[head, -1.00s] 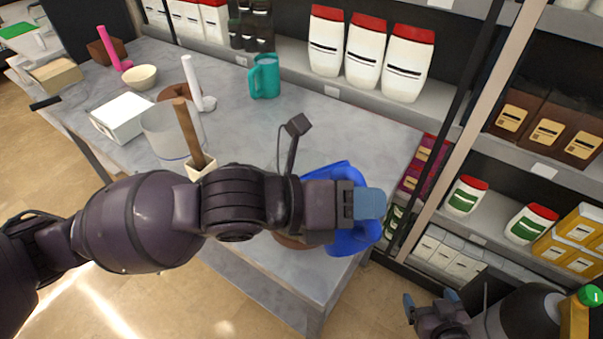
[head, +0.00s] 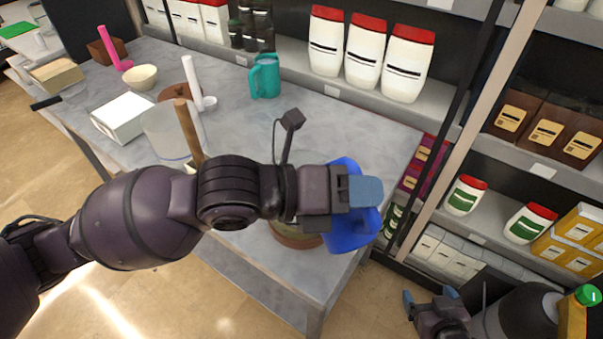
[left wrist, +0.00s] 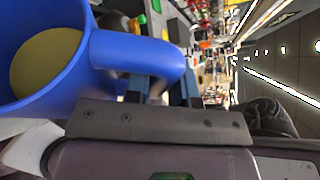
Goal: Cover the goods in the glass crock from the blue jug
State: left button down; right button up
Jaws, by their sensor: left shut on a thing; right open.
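The blue jug (head: 352,232) is at the right end of the table in the head view. My left gripper (head: 362,192) is shut on its handle. The left wrist view shows the jug (left wrist: 75,75) close up, with yellowish liquid (left wrist: 48,62) inside. A glass vessel with a brown lower part (head: 292,238), apparently the glass crock, stands beside and below the jug. My left arm hides much of it, and its goods are hard to make out. I cannot tell whether liquid is flowing. My right gripper (head: 432,298) is open and empty at the lower right.
A teal jug (head: 265,78), a white pestle-like tool (head: 195,80), a clear cylinder (head: 165,135), a wooden stick (head: 187,130) and a white box (head: 122,116) stand on the table (head: 335,125). Shelves with white red-lidded tubs (head: 364,55) border the back and right.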

aim_at(369, 216)
pick_arm(q)
jog(key=shift+w+r, duration=0.1)
jog(key=shift+r, duration=0.15)
pick_arm(e)
jog(key=shift+s, duration=0.25)
jog(key=shift+s+d+f, duration=0.1)
jog(key=shift+s+f, duration=0.05)
jog(key=shift+s, duration=0.1)
jog(key=shift+w+r, duration=0.2)
jog(key=shift+w, duration=0.2)
